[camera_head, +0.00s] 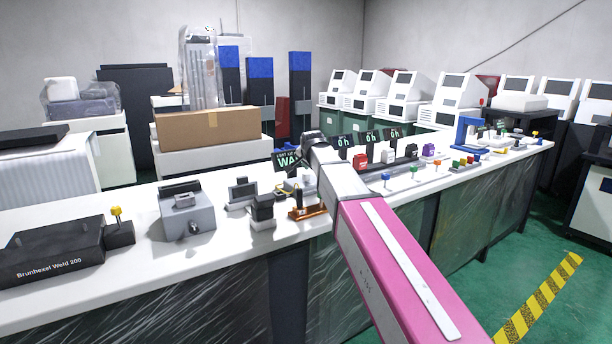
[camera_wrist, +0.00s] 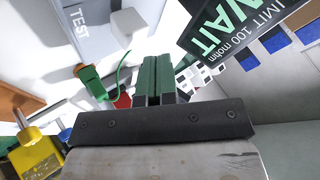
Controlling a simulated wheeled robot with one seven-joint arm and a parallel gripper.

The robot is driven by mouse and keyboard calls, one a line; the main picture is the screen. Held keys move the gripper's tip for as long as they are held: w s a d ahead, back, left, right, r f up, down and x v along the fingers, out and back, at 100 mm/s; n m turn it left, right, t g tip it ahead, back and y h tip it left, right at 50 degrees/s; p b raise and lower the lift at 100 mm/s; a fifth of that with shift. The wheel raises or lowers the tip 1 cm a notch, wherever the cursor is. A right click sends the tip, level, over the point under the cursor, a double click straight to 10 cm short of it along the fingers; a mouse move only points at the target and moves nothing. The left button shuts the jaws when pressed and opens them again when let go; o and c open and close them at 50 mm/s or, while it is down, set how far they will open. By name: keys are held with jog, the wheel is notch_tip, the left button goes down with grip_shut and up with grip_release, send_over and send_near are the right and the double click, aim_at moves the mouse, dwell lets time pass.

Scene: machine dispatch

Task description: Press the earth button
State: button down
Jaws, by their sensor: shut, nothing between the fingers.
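My gripper (camera_wrist: 157,68) is shut and empty, its two green fingers side by side in the wrist view. It points down over the white bench (camera_head: 140,258). In the head view it is mostly hidden behind my pink arm. A grey box marked TEST (camera_wrist: 85,28) with a pale square block (camera_wrist: 128,24) lies ahead and left of the fingertips, apart from them. No label reads earth, so I cannot tell which part is the earth button. A black display (camera_wrist: 235,25) reads WAIT and a limit of 100 mohm; it also shows in the head view (camera_head: 287,161).
A green plug-like part (camera_wrist: 92,82) with a wire and a yellow part (camera_wrist: 36,152) are left of my gripper. Some red (camera_wrist: 122,101) shows beside the fingers. A grey box with a lever (camera_head: 187,215) and a black Brunhexel unit (camera_head: 50,257) stand on the bench's left.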

aim_at(307, 174)
jog(key=shift+r, duration=2.55)
